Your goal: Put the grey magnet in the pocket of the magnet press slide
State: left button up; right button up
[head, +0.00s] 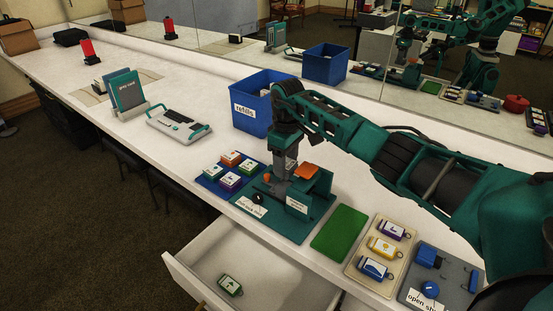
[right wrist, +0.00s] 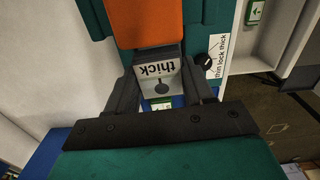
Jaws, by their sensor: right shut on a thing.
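My right gripper (head: 279,188) is low over the teal magnet press (head: 302,222), at its left part. In the right wrist view the two dark fingers (right wrist: 163,92) are shut on a grey magnet (right wrist: 157,82) whose pale face reads "thick" and bears a dark round mark. The orange part of the press (head: 306,171) lies close to the magnet in the right wrist view (right wrist: 148,22). The slide's pocket is hidden, and I cannot tell whether the magnet touches the slide. In the head view, the fingers hide the magnet. My left gripper is not in view.
A blue tray (head: 208,186) with several tagged pieces is left of the press. A green mat (head: 339,233) and a beige tray (head: 354,258) are to its right. A blue refills bin (head: 243,116) stands behind. An open drawer (head: 262,271) holding a green tag (head: 230,285) is in front.

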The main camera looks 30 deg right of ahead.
jog(key=shift+d+m, duration=0.15)
jog(key=shift+m, duration=0.15)
notch_tip(320, 180, down, 6)
jog(key=b, duration=0.5)
jog(key=shift+r, duration=0.25)
jog(key=shift+f, duration=0.6)
jog(key=o, duration=1.1)
notch_tip(320, 180, up, 13)
jog(key=shift+f+p, duration=0.1)
jog(key=shift+p, duration=0.3)
jog(key=shift+s, duration=0.15)
